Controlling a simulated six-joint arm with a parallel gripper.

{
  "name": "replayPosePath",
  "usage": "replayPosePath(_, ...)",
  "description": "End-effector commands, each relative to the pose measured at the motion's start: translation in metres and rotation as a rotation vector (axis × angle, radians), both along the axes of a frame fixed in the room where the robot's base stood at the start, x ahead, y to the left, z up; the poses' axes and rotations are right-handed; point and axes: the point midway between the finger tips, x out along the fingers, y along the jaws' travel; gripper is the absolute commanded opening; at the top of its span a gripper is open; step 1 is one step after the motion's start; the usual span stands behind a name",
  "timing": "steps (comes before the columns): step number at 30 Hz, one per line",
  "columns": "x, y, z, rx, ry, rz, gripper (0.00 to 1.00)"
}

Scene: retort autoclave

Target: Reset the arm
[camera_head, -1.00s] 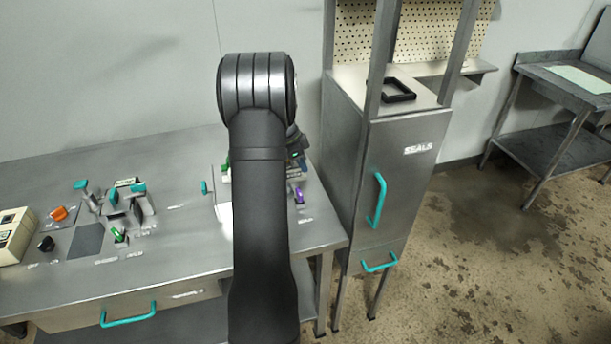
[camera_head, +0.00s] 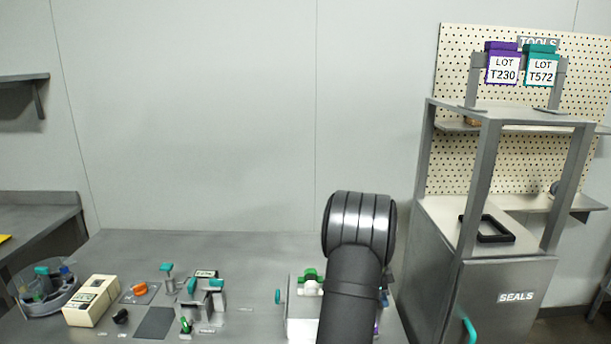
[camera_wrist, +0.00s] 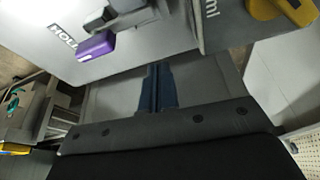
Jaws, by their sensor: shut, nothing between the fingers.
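My gripper shows in the wrist view (camera_wrist: 158,88) as two dark blue fingers side by side, closed together with nothing between them. In the head view my own arm rises in front of the bench's right part and hides the gripper. The steel bench (camera_head: 220,255) carries several small devices with teal, green and orange parts. In the wrist view, a purple-handled part (camera_wrist: 95,46) lies above and left of the fingers, apart from them, near a partly readable label.
The SEALS cabinet (camera_head: 500,297) stands right of my arm, with a black square frame (camera_head: 487,228) on top. Purple (camera_head: 502,64) and teal (camera_head: 541,66) lot tags hang above it. A beige box (camera_head: 91,300) and round tray (camera_head: 45,297) sit at the bench's left. The bench's back is clear.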

Motion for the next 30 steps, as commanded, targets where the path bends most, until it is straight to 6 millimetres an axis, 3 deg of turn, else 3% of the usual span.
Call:
replayPosePath(6, -0.001, -0.015, -0.043, 0.0, 0.004, 0.0, 0.0)
replayPosePath(8, 0.0, -0.003, -0.047, 0.0, 0.001, 0.004, 0.0)
replayPosePath(15, 0.0, 0.025, -0.047, 0.0, -0.001, 0.001, 0.0)
replayPosePath(19, -0.002, 0.016, -0.047, 0.0, 0.0, -0.024, 0.0)
replayPosePath(30, -0.002, 0.016, -0.047, 0.0, 0.0, -0.025, 0.0)
